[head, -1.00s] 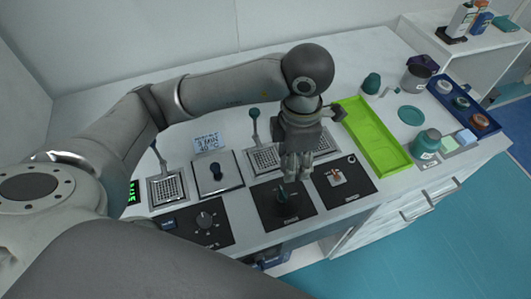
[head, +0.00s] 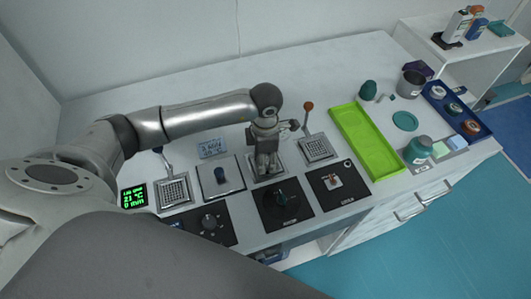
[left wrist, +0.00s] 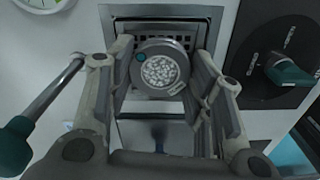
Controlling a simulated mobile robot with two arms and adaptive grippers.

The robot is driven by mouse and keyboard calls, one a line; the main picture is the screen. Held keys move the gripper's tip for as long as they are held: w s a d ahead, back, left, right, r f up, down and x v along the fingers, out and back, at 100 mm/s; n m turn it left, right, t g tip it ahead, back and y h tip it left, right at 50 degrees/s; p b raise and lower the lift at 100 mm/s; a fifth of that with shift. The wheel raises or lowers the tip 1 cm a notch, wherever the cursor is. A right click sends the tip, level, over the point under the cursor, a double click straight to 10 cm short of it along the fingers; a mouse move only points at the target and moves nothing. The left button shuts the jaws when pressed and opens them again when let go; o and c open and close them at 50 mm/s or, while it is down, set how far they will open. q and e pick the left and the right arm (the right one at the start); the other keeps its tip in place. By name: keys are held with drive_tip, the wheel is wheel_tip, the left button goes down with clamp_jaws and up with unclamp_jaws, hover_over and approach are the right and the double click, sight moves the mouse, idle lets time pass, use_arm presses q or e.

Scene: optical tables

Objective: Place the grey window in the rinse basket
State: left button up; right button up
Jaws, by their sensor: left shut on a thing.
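My left gripper (head: 267,172) is shut on a round grey disc, the grey window (left wrist: 160,70), with a pale speckled centre and a small teal dot. It sits between the two fingers in the left wrist view (left wrist: 160,85). In the head view the gripper hides it. The gripper is above the middle perforated basket (head: 282,160), which is mostly hidden there. The basket's grey rim and dark perforated floor also show behind the window in the left wrist view (left wrist: 203,13). I cannot tell whether window and basket touch. My right gripper is not in view.
A left basket (head: 173,190) with a blue handle and a right basket (head: 316,148) with a red-knobbed handle flank the gripper. A teal-knobbed handle (left wrist: 14,145) stands close to it. Dark knob panels (head: 283,203) line the front. A green tray (head: 365,142) lies right.

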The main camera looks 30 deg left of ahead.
use_arm(q)
drive_tip(key=shift+f, duration=0.1)
drive_tip(key=shift+f, duration=0.15)
drive_tip(key=o, duration=1)
drive_tip(key=shift+r, duration=0.35)
wheel_tip(320, 180, up, 12)
drive_tip(key=b, duration=0.3)
drive_tip(key=shift+f, duration=0.15)
